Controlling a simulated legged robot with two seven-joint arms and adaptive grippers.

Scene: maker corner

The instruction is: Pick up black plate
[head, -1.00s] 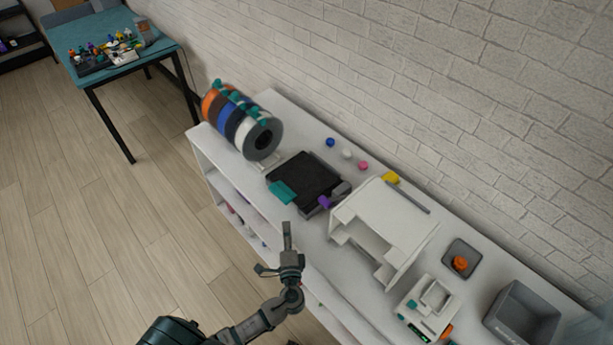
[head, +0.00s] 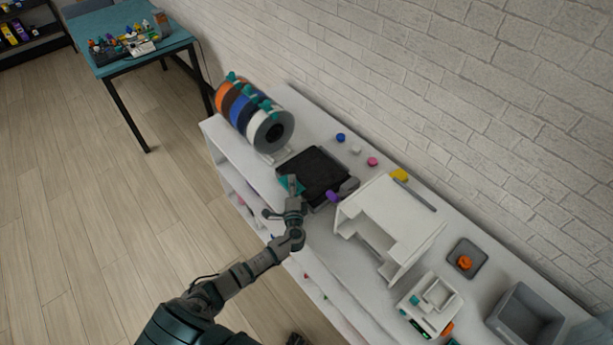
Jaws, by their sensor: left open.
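The black plate (head: 318,172) lies flat on the white shelf top, between the spools and a white box-like frame. A teal tab shows at its left edge, partly covered by my gripper. A purple piece (head: 334,197) is at its front right corner. My left gripper (head: 284,201) is open at the plate's front left edge, with one finger over the teal tab in the picture. I cannot tell whether it touches the tab. Nothing shows held in it. My right gripper is not in view.
A row of coloured spools (head: 272,131) stands left of the plate. The white frame (head: 393,222) stands close on its right. Small blue, white and pink pieces lie behind, near the brick wall. A grey tray (head: 467,258) and grey bin (head: 526,317) are farther right.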

